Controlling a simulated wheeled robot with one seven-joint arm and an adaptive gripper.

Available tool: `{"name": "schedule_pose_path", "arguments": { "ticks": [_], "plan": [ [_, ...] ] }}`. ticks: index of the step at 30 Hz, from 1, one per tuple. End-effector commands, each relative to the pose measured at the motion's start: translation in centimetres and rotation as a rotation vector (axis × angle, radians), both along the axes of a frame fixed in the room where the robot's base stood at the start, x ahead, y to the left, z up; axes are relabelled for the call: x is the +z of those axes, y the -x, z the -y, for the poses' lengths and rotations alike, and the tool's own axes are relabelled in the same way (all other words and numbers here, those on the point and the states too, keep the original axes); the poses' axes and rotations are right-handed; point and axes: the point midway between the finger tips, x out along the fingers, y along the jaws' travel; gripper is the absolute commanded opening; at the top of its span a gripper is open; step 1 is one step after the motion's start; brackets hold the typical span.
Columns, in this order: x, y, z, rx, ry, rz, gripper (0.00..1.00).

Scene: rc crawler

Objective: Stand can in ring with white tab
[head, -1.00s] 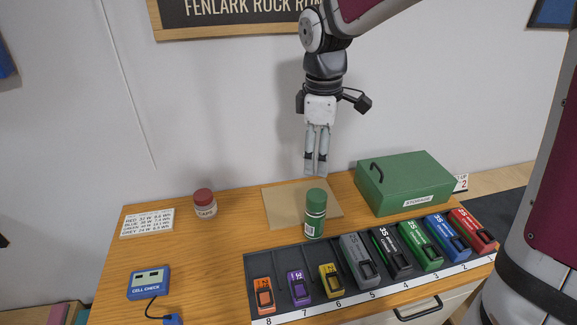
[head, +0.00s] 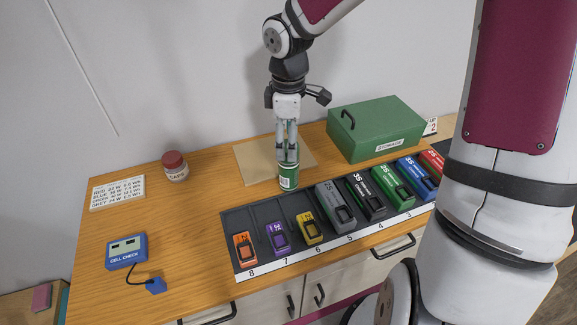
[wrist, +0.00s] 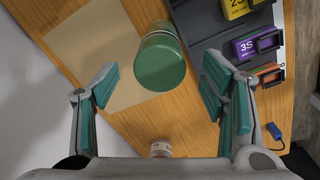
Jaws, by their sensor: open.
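A green can (head: 288,179) with a white label stands upright on the wooden bench, at the front edge of a thin tan board. Its round green lid shows in the wrist view (wrist: 161,64). My gripper (head: 287,158) points straight down at the can's top. In the wrist view the teal-padded fingers are spread wide, one on each side of the lid, with gaps and no visible contact. The fingertips overlap the can's top in the head view, so their exact height is unclear. I see no ring with a white tab in either view.
A black battery rack (head: 262,212) lies just in front of the can. A green storage box (head: 372,125) stands at the right. A red-lidded caps jar (head: 175,167), cell checker (head: 126,250) and white chart (head: 117,192) are at the left. The tan board (head: 252,161) is bare.

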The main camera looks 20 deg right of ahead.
Motion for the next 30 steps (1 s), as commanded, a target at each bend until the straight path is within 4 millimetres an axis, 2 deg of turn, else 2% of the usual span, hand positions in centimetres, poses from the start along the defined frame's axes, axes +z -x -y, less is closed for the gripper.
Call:
{"name": "schedule_pose_path", "arguments": {
  "ticks": [3,6,15,24,30],
  "plan": [
    [-1.9,0.0,0.0,0.001,-0.001,-0.003,0.66],
    [-2.9,0.0,0.0,0.001,0.000,-0.002,0.66],
    [-3.2,0.0,0.1,0.001,0.001,0.000,0.66],
    [-3.2,0.0,0.1,0.000,0.001,0.000,0.00],
    [-3.2,0.0,0.1,0.000,0.001,0.000,0.00]
  ]
}}
